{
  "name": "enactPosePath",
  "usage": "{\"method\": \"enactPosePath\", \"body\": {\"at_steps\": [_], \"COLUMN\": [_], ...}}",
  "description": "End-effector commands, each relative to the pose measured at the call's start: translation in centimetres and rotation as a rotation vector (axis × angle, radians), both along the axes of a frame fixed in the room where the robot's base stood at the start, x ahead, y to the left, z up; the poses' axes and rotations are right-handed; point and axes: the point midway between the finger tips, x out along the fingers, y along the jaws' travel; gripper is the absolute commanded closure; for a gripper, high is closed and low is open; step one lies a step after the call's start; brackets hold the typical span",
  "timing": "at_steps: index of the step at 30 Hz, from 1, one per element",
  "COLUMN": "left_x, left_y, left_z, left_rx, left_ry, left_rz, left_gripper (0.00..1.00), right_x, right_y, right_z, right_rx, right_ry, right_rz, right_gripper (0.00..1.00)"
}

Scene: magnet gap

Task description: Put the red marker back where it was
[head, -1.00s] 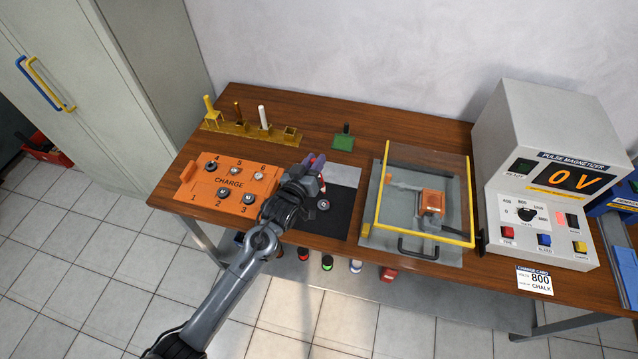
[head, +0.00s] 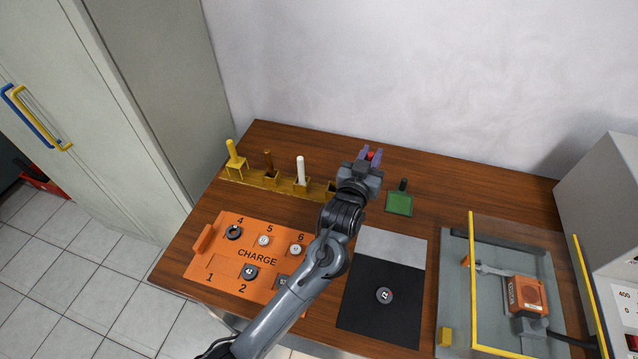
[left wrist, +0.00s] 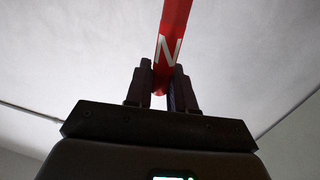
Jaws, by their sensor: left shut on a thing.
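My left gripper (head: 371,155) is shut on the red marker (head: 372,155), above the back of the table. In the head view only a small red part shows between the fingers. In the left wrist view the red marker (left wrist: 173,32) is a red bar with a white N, standing out past the fingertips (left wrist: 161,80). My right gripper is not in view.
A green block (head: 399,204) stands right of my gripper. An orange charge tray (head: 205,268) with several discs is at left. A black mat (head: 375,320) holds a round disc (head: 384,295). A yellow-framed guard (head: 471,260) stands right, near the magnetizer (head: 605,180).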

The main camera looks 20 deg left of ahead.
Motion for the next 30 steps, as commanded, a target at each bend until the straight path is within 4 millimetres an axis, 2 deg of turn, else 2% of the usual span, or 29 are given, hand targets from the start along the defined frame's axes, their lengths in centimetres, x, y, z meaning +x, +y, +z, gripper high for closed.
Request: {"method": "enactPosePath", "body": {"at_steps": [1, 3, 8, 11, 21, 25, 30], "left_x": [0.1, 0.3, 0.6, 0.8, 1.5, 1.7, 1.8], "left_y": [-0.9, -1.5, -1.2, 0.1, 6.8, 8.6, 9.6], "left_z": [-0.1, 0.5, 0.7, 0.1, -3.9, -5.0, -5.5], "left_rx": [0.009, 0.024, 0.052, 0.07, 0.072, 0.071, 0.07], "left_ry": [-0.008, -0.012, -0.02, -0.025, -0.025, -0.024, -0.026], "left_rz": [-0.011, -0.018, -0.02, -0.018, -0.018, -0.019, -0.021], "left_gripper": [1.0, 1.0, 1.0, 1.0, 1.0, 1.0, 1.0], "right_x": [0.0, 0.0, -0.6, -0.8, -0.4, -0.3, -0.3], "right_y": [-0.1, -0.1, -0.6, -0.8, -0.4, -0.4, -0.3], "right_z": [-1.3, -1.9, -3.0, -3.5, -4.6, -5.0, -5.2], "right_rx": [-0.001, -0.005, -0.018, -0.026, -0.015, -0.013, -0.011], "right_ry": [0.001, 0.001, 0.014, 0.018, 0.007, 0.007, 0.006], "right_rz": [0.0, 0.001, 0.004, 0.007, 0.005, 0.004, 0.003], "right_gripper": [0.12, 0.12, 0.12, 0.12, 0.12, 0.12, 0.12]}}
